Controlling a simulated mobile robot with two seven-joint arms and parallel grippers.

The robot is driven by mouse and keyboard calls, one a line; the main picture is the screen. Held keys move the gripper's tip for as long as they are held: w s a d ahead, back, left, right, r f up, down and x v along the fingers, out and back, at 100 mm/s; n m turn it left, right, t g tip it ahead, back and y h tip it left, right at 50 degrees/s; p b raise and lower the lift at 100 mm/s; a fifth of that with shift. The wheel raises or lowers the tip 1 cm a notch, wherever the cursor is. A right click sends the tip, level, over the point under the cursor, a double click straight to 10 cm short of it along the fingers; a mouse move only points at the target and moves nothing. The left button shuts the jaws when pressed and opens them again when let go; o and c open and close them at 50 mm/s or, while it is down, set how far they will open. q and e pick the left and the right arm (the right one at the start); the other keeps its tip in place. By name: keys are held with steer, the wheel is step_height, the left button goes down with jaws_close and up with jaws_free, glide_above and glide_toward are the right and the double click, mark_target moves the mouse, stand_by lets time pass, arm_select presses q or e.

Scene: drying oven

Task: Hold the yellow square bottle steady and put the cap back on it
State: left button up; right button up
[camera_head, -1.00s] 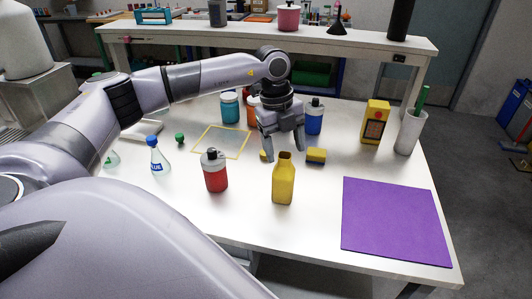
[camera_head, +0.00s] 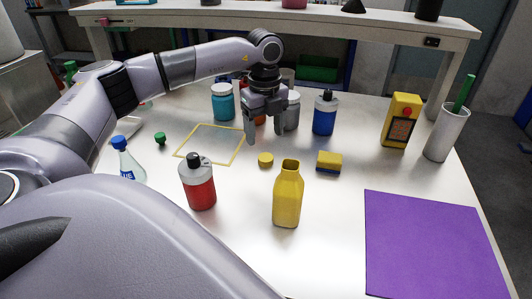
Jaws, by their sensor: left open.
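The yellow square bottle (camera_head: 288,200) stands upright and uncapped on the white table, its mouth open at the top. A round yellow cap (camera_head: 266,160) lies on the table just behind and left of the bottle. My left gripper (camera_head: 264,138) is open and empty. It points down, behind the cap in the picture, apart from the bottle. My right gripper is not in view.
A red bottle (camera_head: 199,186) stands left of the yellow bottle. A yellow sponge (camera_head: 329,162) lies behind it to the right. A blue bottle (camera_head: 325,115) stands farther back. A purple mat (camera_head: 428,245) covers the right front. A yellow meter (camera_head: 401,120) and a white cup (camera_head: 445,135) stand at right.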

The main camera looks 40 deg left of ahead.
mark_target(264, 156)
arm_select(q)
steer(key=shift+w+f, duration=0.1)
steer(key=shift+f, duration=1.1)
steer(key=f, duration=0.5)
steer(key=shift+w+a+f, duration=0.15)
steer(key=shift+w+a, duration=0.05)
steer(key=shift+a, duration=0.15)
steer(key=c, duration=1.1)
